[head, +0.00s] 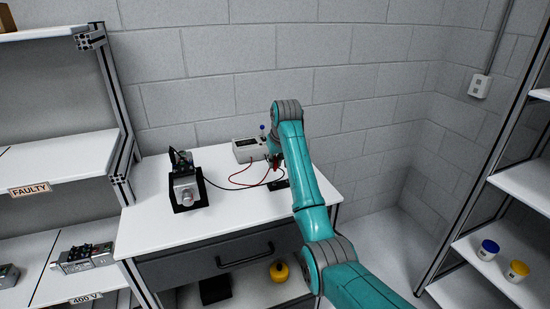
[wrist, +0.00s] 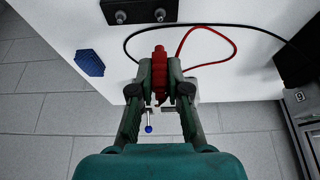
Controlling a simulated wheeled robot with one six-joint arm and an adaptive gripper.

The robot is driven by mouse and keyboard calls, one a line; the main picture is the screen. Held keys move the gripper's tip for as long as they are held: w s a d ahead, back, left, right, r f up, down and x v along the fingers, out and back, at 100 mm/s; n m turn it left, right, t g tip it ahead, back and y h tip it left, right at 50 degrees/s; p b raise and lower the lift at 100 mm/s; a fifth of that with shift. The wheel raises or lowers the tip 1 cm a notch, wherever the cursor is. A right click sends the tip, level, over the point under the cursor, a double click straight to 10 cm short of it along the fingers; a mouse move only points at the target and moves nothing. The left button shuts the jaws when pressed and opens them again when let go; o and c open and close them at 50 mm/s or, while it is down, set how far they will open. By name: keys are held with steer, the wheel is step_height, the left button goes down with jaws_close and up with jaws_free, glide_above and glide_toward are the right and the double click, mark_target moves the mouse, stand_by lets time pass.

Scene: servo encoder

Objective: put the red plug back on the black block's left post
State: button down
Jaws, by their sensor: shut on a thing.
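My gripper (wrist: 159,75) is shut on the red plug (wrist: 159,62), which sits between the two fingers in the wrist view. A red wire trails from the plug. The black block (wrist: 140,12) lies at the top of the wrist view, with two metal posts, a left post (wrist: 120,17) and a right post (wrist: 160,15), both bare on top. The plug is apart from the block in this view. In the head view my gripper (head: 275,161) is over the back right of the worktop, and the black block (head: 280,185) is partly hidden by my arm.
A grey meter box (head: 252,149) stands behind, against the wall. A motor on a black stand (head: 186,190) is at left. A black cable (wrist: 190,25) crosses the worktop. A blue hatched piece (wrist: 90,63) lies left of the plug. The front worktop (head: 225,222) is clear.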

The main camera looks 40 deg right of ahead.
steer(key=shift+a+f, duration=0.1)
steer(key=shift+f, duration=2.6)
steer(key=shift+f, duration=0.2)
steer(key=c, duration=1.1)
jaws_free()
steer(key=shift+o, duration=0.2)
steer(key=shift+r, duration=0.15)
steer(key=shift+r, duration=3.4)
